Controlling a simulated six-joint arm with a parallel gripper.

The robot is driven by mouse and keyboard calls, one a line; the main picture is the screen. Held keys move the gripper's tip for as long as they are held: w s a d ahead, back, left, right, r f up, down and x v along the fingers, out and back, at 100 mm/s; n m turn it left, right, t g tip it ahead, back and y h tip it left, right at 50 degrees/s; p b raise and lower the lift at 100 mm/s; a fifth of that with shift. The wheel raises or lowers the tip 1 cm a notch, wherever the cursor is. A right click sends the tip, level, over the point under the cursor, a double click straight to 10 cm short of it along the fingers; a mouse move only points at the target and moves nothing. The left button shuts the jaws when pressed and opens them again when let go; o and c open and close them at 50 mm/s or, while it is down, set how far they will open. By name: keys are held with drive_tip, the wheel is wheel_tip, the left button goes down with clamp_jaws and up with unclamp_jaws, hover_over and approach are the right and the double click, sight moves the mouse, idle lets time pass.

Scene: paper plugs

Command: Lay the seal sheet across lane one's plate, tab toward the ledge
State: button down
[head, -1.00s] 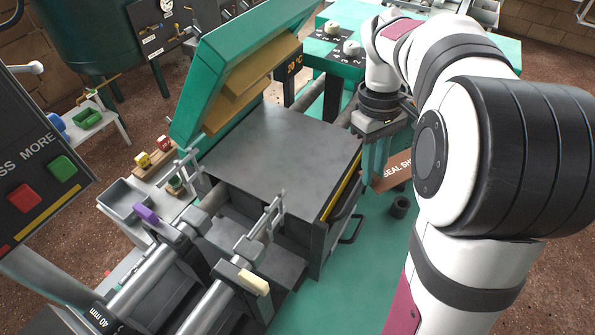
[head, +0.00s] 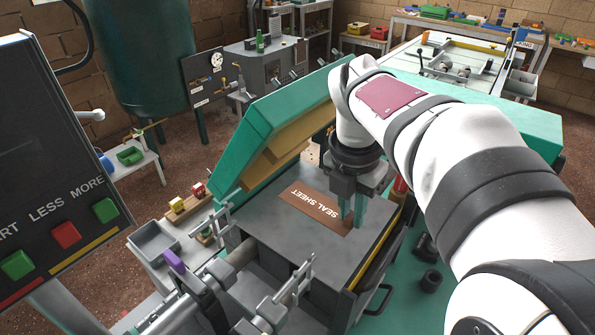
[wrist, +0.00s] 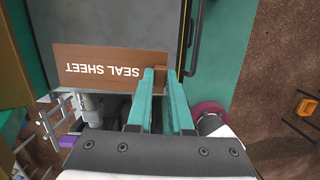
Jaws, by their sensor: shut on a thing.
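The seal sheet (head: 312,203) is a thin brown rectangle with white lettering. It lies flat over the grey slab-like top (head: 352,262) of a machine block, and I cannot tell whether it touches it. My gripper (head: 352,218), with teal fingers, is shut on the sheet's right end. In the wrist view the sheet (wrist: 105,69) stretches left from my gripper (wrist: 168,78), its lettering upside down. A small darker brown piece, perhaps the tab (wrist: 188,72), shows by the fingers. I see no lane number on the grey top (wrist: 105,24).
A raised green lid (head: 262,128) with tan pads leans open behind the grey top. Metal rods and clamps (head: 296,283) stand at its front. A handle (head: 378,300) and dark cylinders (head: 430,280) are at the right. A button panel (head: 62,205) stands at left.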

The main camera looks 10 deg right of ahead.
sight(346, 252)
drive_tip(key=shift+n, duration=0.3)
wheel_tip(346, 252, down, 8)
drive_tip(key=shift+r, duration=0.1)
drive_tip(key=c, duration=0.8)
unclamp_jaws()
